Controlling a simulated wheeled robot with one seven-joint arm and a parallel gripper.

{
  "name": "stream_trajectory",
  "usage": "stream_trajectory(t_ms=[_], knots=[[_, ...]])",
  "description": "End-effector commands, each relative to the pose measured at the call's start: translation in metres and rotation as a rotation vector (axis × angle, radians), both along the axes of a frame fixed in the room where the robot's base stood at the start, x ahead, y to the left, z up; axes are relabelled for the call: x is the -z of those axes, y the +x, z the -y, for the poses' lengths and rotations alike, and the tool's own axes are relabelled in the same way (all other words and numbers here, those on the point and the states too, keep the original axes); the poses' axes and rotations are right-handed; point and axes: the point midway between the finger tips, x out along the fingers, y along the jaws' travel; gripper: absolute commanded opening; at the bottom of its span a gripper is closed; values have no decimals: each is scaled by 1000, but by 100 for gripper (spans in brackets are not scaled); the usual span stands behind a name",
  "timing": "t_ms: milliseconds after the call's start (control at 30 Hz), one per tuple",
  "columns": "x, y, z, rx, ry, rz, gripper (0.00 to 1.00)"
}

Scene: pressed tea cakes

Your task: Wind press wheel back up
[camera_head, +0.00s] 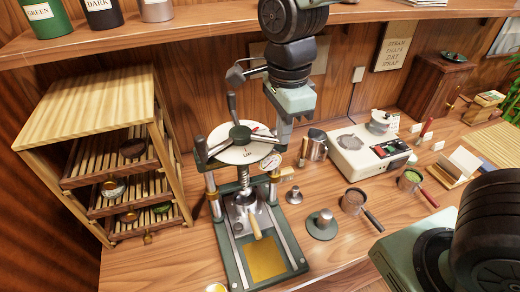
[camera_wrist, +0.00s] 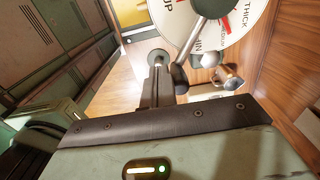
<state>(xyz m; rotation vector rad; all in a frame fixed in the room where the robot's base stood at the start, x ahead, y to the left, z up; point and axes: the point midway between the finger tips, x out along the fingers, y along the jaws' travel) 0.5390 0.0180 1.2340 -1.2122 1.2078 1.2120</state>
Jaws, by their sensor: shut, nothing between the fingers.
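The press (camera_head: 233,250) stands at the middle of the bench, with a green base, two posts and a central screw. Its wheel (camera_head: 239,134) has dark spokes and sits above a white dial (camera_head: 229,154). My gripper (camera_head: 284,140) is at the wheel's right side. In the wrist view my gripper (camera_wrist: 158,63) is shut and empty, its tips close to a round knob end; I cannot tell whether they touch.
A wooden rack (camera_head: 95,115) with trays of tea cakes stands left. A white scale (camera_head: 360,150), a metal jug (camera_head: 315,146) and strainers (camera_head: 354,201) stand right. A shelf (camera_head: 170,33) with tins runs above.

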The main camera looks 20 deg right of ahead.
Motion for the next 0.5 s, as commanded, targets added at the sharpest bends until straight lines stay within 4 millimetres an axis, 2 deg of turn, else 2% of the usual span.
stream_trajectory(t_ms=[500], knots=[[0, 5, 4, 2, -1, 0, 0]])
